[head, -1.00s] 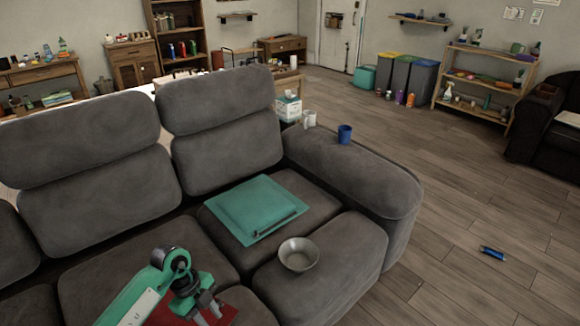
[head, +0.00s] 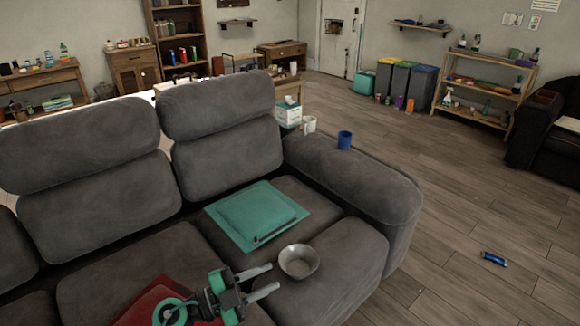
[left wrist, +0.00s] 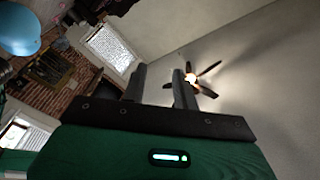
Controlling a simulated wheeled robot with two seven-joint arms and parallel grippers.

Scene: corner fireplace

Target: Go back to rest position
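My left gripper (head: 262,281) is low in the head view, in front of the sofa. Its two fingers are apart and point right, with nothing between them. Their tips appear close to a grey metal bowl (head: 299,262) on the sofa seat; I cannot tell the gap in depth. In the left wrist view the fingers (left wrist: 159,85) stand apart and empty, pointing toward the ceiling and a ceiling fan (left wrist: 191,78). My right gripper is in neither view.
The grey sofa (head: 350,195) fills the foreground. A teal folded item (head: 256,213) lies on its seat and a red object (head: 150,300) is near my left arm. The floor at right is mostly clear, with a blue can (head: 494,258).

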